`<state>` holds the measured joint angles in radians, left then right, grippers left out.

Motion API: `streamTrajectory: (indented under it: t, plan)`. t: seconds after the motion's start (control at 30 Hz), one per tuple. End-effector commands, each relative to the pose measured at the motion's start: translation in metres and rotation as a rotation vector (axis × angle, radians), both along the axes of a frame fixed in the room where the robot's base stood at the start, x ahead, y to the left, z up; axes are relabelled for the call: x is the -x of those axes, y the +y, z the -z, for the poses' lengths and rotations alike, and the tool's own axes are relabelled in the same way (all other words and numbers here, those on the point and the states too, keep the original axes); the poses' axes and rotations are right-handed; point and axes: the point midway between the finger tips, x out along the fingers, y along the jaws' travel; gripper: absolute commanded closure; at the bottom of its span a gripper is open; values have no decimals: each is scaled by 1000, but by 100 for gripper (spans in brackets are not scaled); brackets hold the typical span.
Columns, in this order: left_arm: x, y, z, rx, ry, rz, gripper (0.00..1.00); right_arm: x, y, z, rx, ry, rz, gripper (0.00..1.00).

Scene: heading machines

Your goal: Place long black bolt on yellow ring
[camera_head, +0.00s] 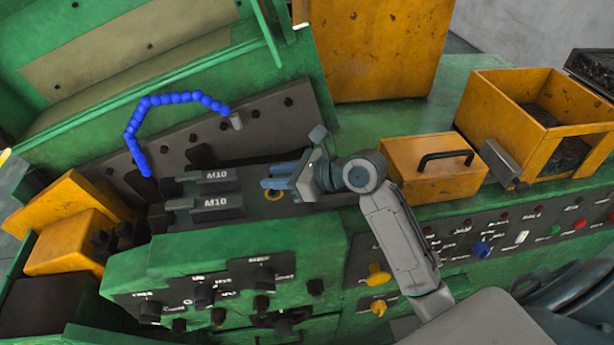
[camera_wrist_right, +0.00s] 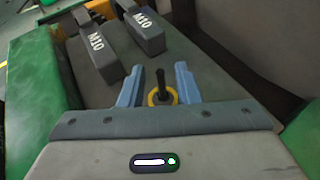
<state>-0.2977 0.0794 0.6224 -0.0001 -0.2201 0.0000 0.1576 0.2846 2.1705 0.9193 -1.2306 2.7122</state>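In the right wrist view the long black bolt (camera_wrist_right: 161,82) stands upright at the yellow ring (camera_wrist_right: 162,96), between my right gripper's fingers. Its lower end appears to be within the ring's outline. My right gripper (camera_wrist_right: 158,84) is open, with a visible gap between each blue finger and the bolt. In the head view the right gripper (camera_head: 268,178) comes in from the right, over the grey machine bed. The yellow ring (camera_head: 275,196) shows just below its fingers there. I cannot make out the bolt in the head view. My left gripper is not in view.
Two dark M10 blocks (camera_head: 216,206) sit on the bed, left of the gripper. A blue segmented hose (camera_head: 130,125) arches behind them. A yellow box with a black handle (camera_head: 430,168) and an open yellow bin (camera_head: 505,113) stand on the right. A green control panel (camera_head: 230,265) lies in front.

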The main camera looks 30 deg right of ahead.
Motion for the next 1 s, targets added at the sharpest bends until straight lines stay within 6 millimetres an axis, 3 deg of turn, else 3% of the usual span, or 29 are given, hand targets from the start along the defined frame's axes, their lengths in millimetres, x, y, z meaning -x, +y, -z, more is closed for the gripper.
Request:
streamTrajectory:
  t: [0.5, 1.0]
  plan:
    - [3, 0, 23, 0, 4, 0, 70, 41, -40, -21, 6, -1, -1, 70]
    - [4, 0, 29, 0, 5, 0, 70, 58, -55, -33, 2, 1, -1, 70]
